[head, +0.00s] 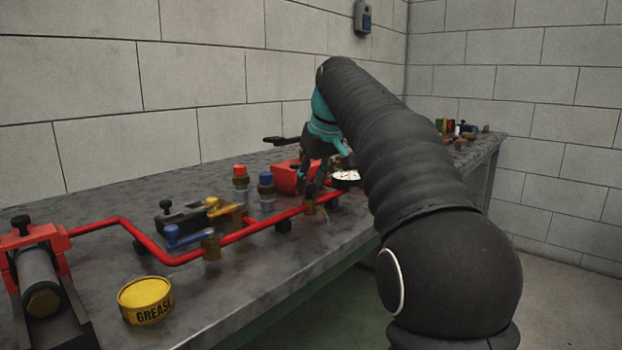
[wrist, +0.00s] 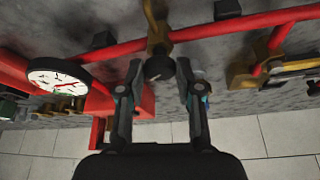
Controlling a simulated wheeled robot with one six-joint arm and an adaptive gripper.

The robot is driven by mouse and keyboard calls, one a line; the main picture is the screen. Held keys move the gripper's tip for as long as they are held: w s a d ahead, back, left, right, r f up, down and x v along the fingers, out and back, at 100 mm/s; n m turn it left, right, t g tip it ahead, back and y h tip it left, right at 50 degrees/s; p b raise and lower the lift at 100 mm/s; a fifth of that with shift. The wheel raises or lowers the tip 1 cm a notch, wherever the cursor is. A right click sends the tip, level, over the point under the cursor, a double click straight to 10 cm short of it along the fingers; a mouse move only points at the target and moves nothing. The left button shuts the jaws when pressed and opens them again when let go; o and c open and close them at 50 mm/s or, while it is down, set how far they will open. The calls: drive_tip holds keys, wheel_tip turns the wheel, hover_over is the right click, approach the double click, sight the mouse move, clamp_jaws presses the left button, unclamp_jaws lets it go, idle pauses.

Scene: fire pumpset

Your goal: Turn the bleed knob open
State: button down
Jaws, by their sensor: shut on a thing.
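The bleed knob (wrist: 158,68) is a small dark round knob on a brass fitting (wrist: 156,28) on the red pipe (wrist: 225,28). In the wrist view it lies between the two fingers of my gripper (wrist: 159,68), which is shut on it. In the head view my gripper (head: 311,186) points down at the red pipe (head: 285,217) near its far end. The knob is hard to make out there, behind the fingers. How far the knob is turned cannot be told.
A white-faced gauge (head: 344,180) is close beside my gripper; it also shows in the wrist view (wrist: 58,78). A red box (head: 284,178) stands behind. Blue (head: 190,237) and yellow (head: 224,209) levers and a grease tin (head: 145,300) are nearer on the grey bench (head: 240,290).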

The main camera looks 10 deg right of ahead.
drive_tip(key=c, duration=0.8)
unclamp_jaws()
drive_tip(key=shift+o, duration=0.2)
drive_tip(key=shift+r, duration=0.1)
drive_tip(key=v, duration=1.1)
drive_tip(key=shift+s+r, duration=0.25)
drive_tip(key=shift+r, duration=0.05)
